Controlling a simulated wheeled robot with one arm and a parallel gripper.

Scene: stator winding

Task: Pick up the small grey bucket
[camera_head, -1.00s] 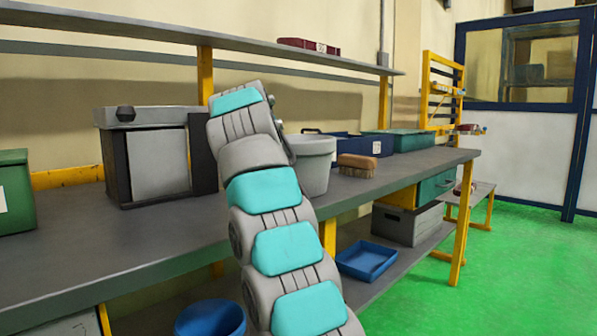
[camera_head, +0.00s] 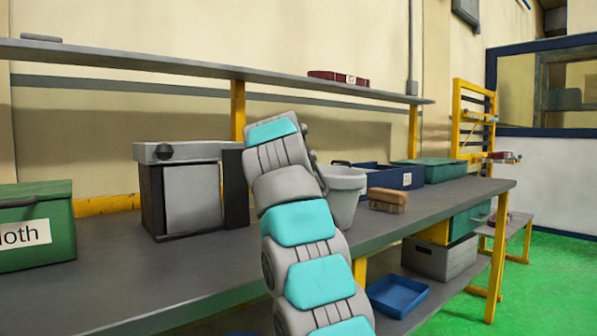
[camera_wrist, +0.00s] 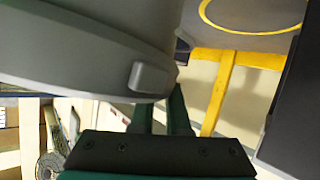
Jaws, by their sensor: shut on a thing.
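The small grey bucket (camera_head: 345,198) shows in the head view on the grey workbench (camera_head: 300,252), partly hidden behind my arm. In the wrist view the bucket (camera_wrist: 85,45) fills the upper left, close up, with its rim and a small grey tab toward me. My gripper (camera_wrist: 165,108) has its dark green fingers close together at the bucket's rim, and it is shut on the bucket. The fingertips are partly hidden by the rim. In the head view my gripper is hidden behind my arm. I cannot tell whether the bucket's base touches the bench.
A wooden brush (camera_head: 387,200) lies just right of the bucket. A blue bin (camera_head: 385,176) and a green box (camera_head: 440,169) stand behind. A grey-and-black machine (camera_head: 190,192) stands to the left, with a green box (camera_head: 35,226) further left. A shelf (camera_head: 210,69) runs above.

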